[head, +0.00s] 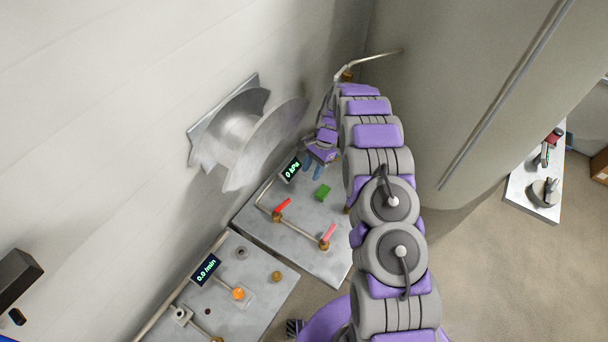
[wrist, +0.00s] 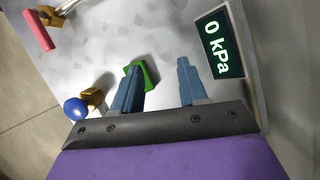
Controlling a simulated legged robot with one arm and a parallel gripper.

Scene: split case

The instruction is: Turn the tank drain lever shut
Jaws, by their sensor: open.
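A panel (head: 305,245) with a display reading 0 kPa (head: 292,170) carries a red lever (head: 282,206) and a pinkish-red lever (head: 328,233), both on brass valves joined by a pipe. A green handle or block (head: 321,194) sits farther back on the panel. I cannot tell which of these is the tank drain lever. My gripper (head: 312,173) is open and empty above the panel, near the display. In the wrist view my gripper (wrist: 158,70) has its blue fingers apart; the left one partly covers the green piece (wrist: 151,76). One red lever (wrist: 38,30) shows at upper left.
A blue ball knob (wrist: 76,108) by brass fittings is left of the fingers. A second panel (head: 235,300), reading 0.0 /min, lies in front. A metal flanged piece (head: 240,130) juts from the wall. A large tank (head: 470,90) stands right of my arm.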

